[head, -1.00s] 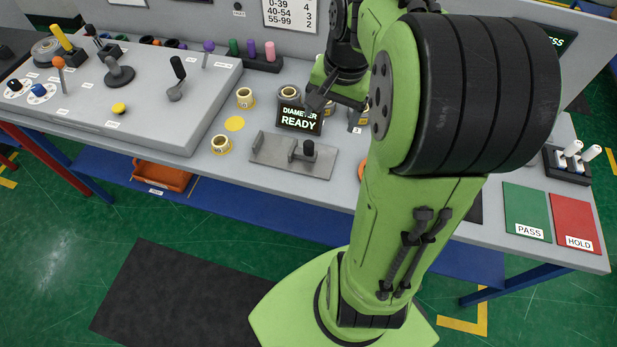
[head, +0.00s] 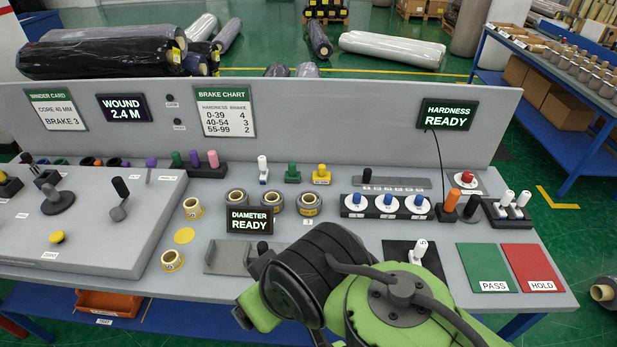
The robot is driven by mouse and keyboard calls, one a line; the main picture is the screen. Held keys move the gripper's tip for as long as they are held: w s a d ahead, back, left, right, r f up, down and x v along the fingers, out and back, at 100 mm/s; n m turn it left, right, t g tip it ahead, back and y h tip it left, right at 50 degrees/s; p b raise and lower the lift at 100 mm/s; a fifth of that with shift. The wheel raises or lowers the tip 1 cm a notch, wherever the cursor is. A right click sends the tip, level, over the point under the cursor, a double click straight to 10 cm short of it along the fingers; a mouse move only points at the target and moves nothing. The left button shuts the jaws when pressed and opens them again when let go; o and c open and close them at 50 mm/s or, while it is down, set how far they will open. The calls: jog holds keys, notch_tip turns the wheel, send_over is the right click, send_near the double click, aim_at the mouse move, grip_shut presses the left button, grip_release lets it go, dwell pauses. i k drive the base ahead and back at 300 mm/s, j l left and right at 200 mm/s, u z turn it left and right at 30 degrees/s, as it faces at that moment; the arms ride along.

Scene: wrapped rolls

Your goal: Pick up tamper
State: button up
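I cannot tell for certain which thing is the tamper; none is labelled so. Upright handled tools on the grey bench are candidates. An orange-topped tool (head: 451,200) and a black one (head: 472,206) stand at the right, beside the blue-and-white dials. A white-handled piece (head: 418,249) stands on a black mat, partly behind my arm. A black knob (head: 262,247) shows on the grey metal fixture at the front, partly hidden by my arm. My arm fills the bottom centre; my gripper's fingers do not show.
The diameter display (head: 250,220) stands mid-bench among several rolls. The green PASS plate (head: 487,268) and red HOLD plate (head: 531,267) lie at the right. The sloped control panel (head: 100,235) takes the left. A back panel (head: 345,140) closes the bench's rear.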

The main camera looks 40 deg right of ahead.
aim_at(469, 213)
jog(key=z, duration=2.75)
